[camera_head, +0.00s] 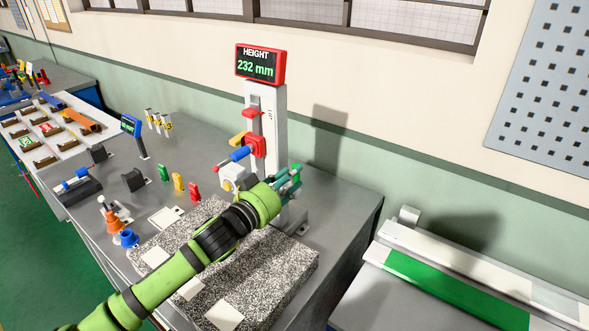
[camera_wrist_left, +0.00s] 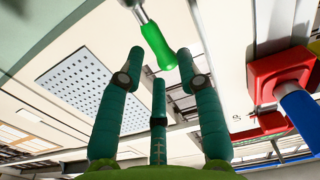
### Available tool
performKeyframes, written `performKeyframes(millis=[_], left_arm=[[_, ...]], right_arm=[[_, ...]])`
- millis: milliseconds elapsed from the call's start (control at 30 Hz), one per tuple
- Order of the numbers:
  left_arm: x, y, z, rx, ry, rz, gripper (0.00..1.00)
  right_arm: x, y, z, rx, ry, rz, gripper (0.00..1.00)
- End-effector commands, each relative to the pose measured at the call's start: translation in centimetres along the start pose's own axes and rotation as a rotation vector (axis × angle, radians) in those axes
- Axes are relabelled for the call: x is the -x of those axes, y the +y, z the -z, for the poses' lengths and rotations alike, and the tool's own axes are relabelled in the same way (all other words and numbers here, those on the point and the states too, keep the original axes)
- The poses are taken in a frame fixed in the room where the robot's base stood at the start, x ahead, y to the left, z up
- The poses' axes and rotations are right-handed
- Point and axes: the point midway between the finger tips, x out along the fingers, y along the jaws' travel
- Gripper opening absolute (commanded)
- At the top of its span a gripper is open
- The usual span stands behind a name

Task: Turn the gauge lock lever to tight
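The height gauge is a white column (camera_head: 270,115) with a red display (camera_head: 260,66) reading "HEIGHT 232 mm". Its red carriage (camera_head: 256,145) carries a blue knob (camera_head: 240,154); the red block (camera_wrist_left: 280,75) and blue knob (camera_wrist_left: 300,112) show at the right of the left wrist view. A lever with a bright green grip (camera_wrist_left: 157,46) on a metal rod shows there at the top centre. My left gripper (camera_head: 291,178) is in front of the gauge's lower part. In the wrist view its teal fingers (camera_wrist_left: 158,72) are spread, with the grip beyond and between their tips. Contact is unclear. My right gripper is not in view.
A speckled granite plate (camera_head: 290,272) with pale blocks lies below my left arm. Green (camera_head: 164,172), yellow (camera_head: 178,182) and red (camera_head: 194,191) pieces stand left of the gauge. Orange and blue cone-like parts (camera_head: 129,238) stand near the front edge. The wall is close behind.

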Motion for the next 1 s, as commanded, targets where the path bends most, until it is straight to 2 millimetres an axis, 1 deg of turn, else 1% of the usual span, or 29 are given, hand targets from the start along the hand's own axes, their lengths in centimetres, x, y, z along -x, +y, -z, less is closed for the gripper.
performKeyframes(millis=[67, 200, 367, 533, 567, 600, 633, 767, 867, 967, 1000], left_arm=[[-0.9, 0.0, 0.2, 0.000, 0.001, 0.000, 0.35], [-1.7, 0.0, 0.1, 0.000, 0.001, 0.001, 0.35], [-1.9, 0.0, 0.0, 0.000, 0.000, 0.000, 0.35], [-1.9, 0.0, -0.1, 0.000, 0.000, 0.000, 0.35], [-1.9, 0.0, -0.1, 0.000, 0.000, 0.000, 0.23], [-1.9, 0.0, -0.1, 0.000, 0.000, 0.000, 0.07], [-1.9, 0.0, -0.1, 0.000, 0.000, 0.000, 0.00], [-1.9, 0.0, -0.1, -0.001, 0.000, 0.000, 0.00], [-1.9, 0.0, -0.3, 0.000, 0.008, 0.000, 0.00], [-1.7, 0.1, -0.8, 0.003, 0.037, -0.002, 0.00], [-1.6, 0.1, -1.0, 0.004, 0.056, -0.002, 0.00]], right_arm=[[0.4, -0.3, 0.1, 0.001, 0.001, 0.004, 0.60], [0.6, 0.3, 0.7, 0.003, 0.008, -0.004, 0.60], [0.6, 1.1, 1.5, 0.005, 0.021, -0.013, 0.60], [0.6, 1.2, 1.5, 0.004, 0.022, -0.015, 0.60], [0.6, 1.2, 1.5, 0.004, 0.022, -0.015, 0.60], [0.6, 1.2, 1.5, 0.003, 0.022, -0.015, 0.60], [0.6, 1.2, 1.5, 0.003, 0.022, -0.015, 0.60], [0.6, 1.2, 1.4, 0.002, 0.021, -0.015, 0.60], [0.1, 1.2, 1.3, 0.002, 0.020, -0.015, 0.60], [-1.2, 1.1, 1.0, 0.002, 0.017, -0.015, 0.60], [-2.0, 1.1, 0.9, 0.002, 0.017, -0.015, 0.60]])
